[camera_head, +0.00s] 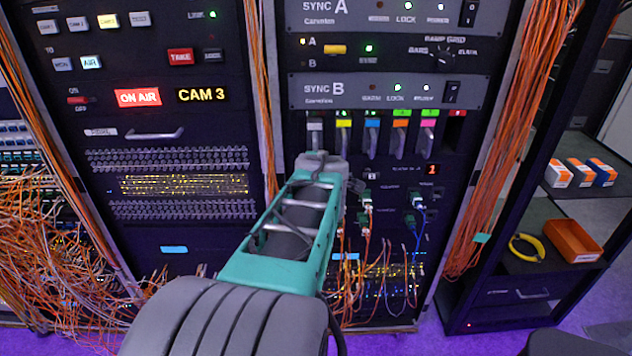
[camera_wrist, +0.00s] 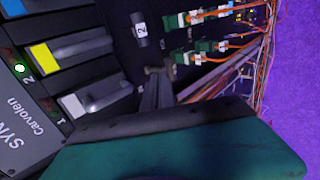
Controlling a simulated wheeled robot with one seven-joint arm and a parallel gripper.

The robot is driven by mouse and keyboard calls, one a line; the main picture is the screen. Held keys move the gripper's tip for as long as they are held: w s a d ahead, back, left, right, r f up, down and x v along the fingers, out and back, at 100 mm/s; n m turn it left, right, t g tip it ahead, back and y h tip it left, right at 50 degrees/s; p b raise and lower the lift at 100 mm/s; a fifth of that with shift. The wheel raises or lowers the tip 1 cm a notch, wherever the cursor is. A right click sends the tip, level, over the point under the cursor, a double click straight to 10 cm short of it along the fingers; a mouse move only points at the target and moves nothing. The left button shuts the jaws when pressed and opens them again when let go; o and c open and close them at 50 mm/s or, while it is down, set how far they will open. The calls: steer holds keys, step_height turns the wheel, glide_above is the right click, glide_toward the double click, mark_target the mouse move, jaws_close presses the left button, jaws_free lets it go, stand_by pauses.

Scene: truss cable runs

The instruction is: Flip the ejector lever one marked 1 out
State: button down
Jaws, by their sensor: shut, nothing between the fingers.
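Ejector lever one, marked 1 and bearing a white tab, shows in the wrist view (camera_wrist: 105,92) and at the left end of the lever row in the head view (camera_head: 315,132). Lever two, with a yellow tab, is beside it (camera_wrist: 85,48). My gripper (camera_wrist: 158,72) is shut and empty, just right of lever one's end in the wrist view, with a visible gap. In the head view my gripper (camera_head: 319,157) is just below lever one, and my arm hides the panel beneath it. A green lamp (camera_wrist: 20,69) is lit by the 2.
More levers with blue (camera_head: 371,124), orange and pink tabs stand to the right. Below right are green connectors (camera_head: 365,194) with orange and blue cables. Orange cable bundles (camera_head: 500,150) hang along the rack edges. A SYNC B unit (camera_head: 380,92) is above the levers.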

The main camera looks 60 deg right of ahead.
steer(key=a+f+b+v, duration=0.1)
steer(key=f+v, duration=0.1)
steer(key=v, duration=1.1)
steer(key=shift+s+a, duration=0.55)
